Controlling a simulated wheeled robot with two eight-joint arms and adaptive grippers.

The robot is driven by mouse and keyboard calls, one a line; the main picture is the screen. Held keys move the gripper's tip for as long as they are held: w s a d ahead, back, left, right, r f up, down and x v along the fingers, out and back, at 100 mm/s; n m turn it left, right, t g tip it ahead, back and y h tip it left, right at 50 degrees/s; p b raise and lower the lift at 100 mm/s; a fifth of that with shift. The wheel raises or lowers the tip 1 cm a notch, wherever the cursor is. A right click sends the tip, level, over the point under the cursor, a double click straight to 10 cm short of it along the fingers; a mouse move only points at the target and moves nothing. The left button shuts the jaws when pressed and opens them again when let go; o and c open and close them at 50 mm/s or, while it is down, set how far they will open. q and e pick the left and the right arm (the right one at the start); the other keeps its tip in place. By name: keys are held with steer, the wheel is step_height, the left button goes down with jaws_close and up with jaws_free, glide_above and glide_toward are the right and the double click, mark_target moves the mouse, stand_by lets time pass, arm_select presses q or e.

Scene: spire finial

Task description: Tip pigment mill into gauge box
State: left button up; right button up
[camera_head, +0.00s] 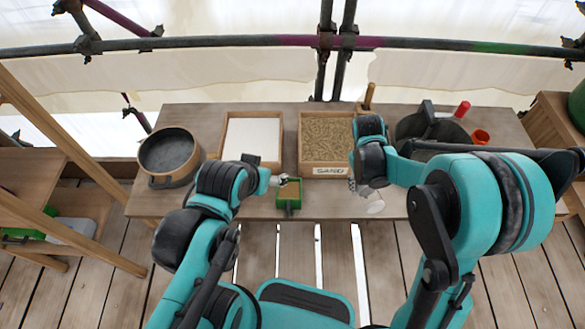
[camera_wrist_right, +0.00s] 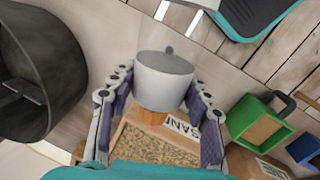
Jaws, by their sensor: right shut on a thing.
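The pigment mill (camera_wrist_right: 164,82) is a pale grey cylinder with a small knob and a wooden section. My right gripper (camera_wrist_right: 160,110) is shut around it, one finger on each side. In the head view the pale mill (camera_head: 375,206) shows at the bench's front edge, partly hidden by my right gripper (camera_head: 360,188); its exact tilt is unclear. The small green open box (camera_head: 288,203), which looks like the gauge box, is left of the mill, apart from it. It also shows in the right wrist view (camera_wrist_right: 258,122). My left gripper (camera_head: 278,181) is at this box; its fingers are too small to read.
A wooden tray labelled SAND (camera_head: 326,142) stands behind, with a tray of white material (camera_head: 252,139) to its left. A dark round pot (camera_head: 168,153) is at the far left.

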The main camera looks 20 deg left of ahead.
steer(key=s+a+r+n+t+y+p, duration=0.1)
steer(key=s+a+n+y, duration=0.1)
steer(key=a+n, duration=0.75)
steer(key=s+a+r+n+y+p, duration=0.15)
steer(key=a+n, duration=0.25)
steer(key=a, duration=1.1)
steer(key=d+r+m+g+y+b, duration=0.1)
steer(key=d+r+y+b, duration=0.4)
steer(key=y+b, duration=0.8)
steer(key=shift+w+g+y+b, duration=0.3)
steer(key=shift+y+b, duration=0.05)
steer(key=shift+y, duration=1.4)
steer(key=shift+d, duration=0.1)
